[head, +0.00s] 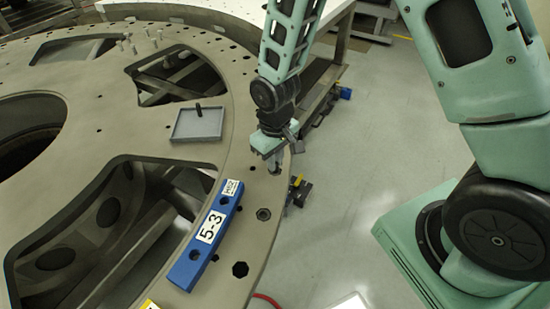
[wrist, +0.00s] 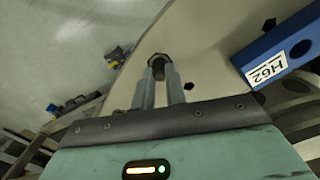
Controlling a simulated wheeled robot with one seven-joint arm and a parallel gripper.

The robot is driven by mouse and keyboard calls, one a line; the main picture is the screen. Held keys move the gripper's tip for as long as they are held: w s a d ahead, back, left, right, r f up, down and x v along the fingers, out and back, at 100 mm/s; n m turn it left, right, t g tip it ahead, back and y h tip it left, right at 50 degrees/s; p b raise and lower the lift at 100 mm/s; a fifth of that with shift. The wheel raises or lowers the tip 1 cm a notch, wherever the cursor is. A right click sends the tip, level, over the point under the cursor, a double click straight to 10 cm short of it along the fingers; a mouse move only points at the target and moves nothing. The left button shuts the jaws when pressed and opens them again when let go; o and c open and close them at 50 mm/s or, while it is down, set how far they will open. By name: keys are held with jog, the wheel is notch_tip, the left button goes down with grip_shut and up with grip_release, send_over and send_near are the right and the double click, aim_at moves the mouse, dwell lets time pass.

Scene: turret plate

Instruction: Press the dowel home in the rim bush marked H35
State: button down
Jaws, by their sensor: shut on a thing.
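My gripper (head: 274,168) is over the outer rim of the large grey-beige turret plate (head: 262,190), fingers pointing down. In the wrist view my gripper (wrist: 160,75) is shut on a dark, round-ended piece, which looks like the dowel (wrist: 157,60). Its lower end is hidden, so I cannot tell whether it touches a bush. A dark-ringed bush (head: 263,214) sits in the rim nearer the camera. No H35 mark is readable. A blue bar (head: 188,268) on the rim reads 5-3, with a smaller label; the blue bar in the wrist view (wrist: 290,40) shows H62.
A shallow grey tray (head: 177,138) holding a dark upright peg (head: 199,110) stands on the plate. Several pale pegs (head: 133,47) stand farther back. The plate has large cut-outs. Dark clamp-like hardware (head: 298,190) juts beyond the rim. Open floor (head: 345,190) lies to the right.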

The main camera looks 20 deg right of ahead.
jog(key=shift+f, duration=0.4)
dwell(0.5)
jog(key=c, duration=1.5)
grip_release()
jog(key=shift+r, duration=0.15)
notch_tip(320, 180, up, 7)
jog(key=p, duration=0.5)
